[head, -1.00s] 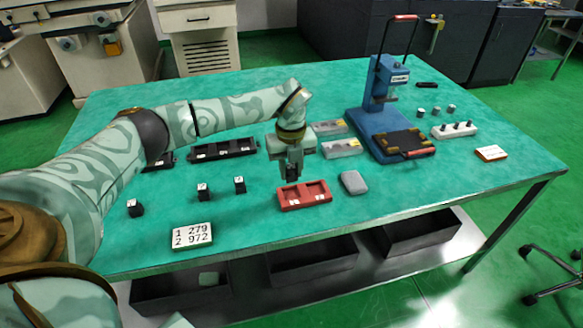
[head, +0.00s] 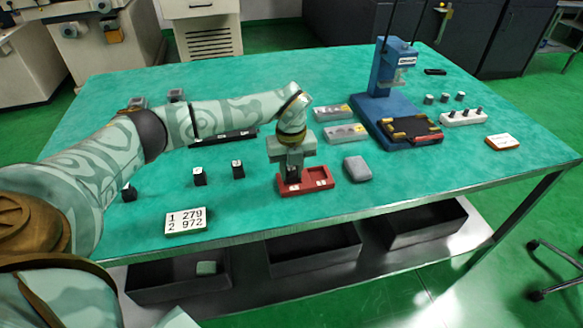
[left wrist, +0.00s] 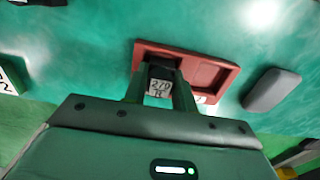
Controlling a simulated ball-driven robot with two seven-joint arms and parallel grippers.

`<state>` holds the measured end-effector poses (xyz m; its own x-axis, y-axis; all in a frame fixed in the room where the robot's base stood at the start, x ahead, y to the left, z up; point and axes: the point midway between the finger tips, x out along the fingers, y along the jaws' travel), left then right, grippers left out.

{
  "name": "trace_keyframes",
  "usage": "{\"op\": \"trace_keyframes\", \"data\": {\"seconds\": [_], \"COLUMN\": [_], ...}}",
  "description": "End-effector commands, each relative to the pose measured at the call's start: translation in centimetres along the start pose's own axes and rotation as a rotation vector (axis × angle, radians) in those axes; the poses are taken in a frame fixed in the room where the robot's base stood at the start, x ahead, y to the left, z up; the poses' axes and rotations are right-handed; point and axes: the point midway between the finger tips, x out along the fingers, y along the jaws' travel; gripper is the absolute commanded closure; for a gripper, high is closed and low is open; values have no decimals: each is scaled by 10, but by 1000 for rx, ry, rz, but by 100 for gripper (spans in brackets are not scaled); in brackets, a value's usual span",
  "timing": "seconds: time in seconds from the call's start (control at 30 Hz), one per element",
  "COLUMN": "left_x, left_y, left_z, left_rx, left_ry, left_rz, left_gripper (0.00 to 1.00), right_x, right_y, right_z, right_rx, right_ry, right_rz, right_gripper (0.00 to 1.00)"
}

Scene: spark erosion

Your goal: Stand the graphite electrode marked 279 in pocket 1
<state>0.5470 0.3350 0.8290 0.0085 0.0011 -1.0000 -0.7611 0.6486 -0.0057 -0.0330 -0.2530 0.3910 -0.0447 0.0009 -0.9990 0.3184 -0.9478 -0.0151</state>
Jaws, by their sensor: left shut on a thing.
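My left gripper (head: 291,177) is shut on a dark electrode (left wrist: 160,72) at the left pocket of the red two-pocket tray (head: 333,184). In the left wrist view the electrode's pale top label (left wrist: 159,88) shows between the fingers and appears to read 279. The electrode looks upright, low in or just over that pocket; I cannot tell whether it touches the floor. The tray's right pocket (left wrist: 208,74) is empty. Small labels on the tray's front rim are too small to read. My right gripper is not in view.
A card (head: 186,220) reads 1 279, 2 972. Several dark electrodes, one here (head: 200,177), stand left of the tray. A grey rounded block (head: 357,169) lies close to its right. A blue press (head: 389,88) stands behind at right.

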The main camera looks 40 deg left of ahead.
Motion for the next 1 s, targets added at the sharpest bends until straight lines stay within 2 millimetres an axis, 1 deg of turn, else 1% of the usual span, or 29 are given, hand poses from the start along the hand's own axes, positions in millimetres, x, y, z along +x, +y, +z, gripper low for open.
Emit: {"op": "trace_keyframes", "data": {"seconds": [0.03,0.27,0.3,0.33,0.4,0.63,0.73,0.77,0.87,0.97,1.0], "left_x": [4,6,7,7,8,8,1,-4,-26,-56,-68], "left_y": [1,2,2,2,3,4,4,4,2,1,1], "left_z": [-2,-3,-3,-3,-4,-4,-3,-3,-3,-2,-2], "left_rx": [1,2,2,3,3,1,0,0,2,2,1], "left_ry": [5,8,9,9,10,10,9,9,5,1,0], "left_rz": [7,11,12,12,13,17,17,16,9,4,3], "left_gripper": [96,96,68,60,48,48,48,48,48,48,48], "right_x": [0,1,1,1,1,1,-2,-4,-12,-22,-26], "right_y": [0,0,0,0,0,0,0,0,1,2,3], "right_z": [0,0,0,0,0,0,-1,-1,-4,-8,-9], "right_rx": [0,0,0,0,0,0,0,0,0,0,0], "right_ry": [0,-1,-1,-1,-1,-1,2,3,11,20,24], "right_rz": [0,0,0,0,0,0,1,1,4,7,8], "right_gripper": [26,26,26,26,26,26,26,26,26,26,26]}}
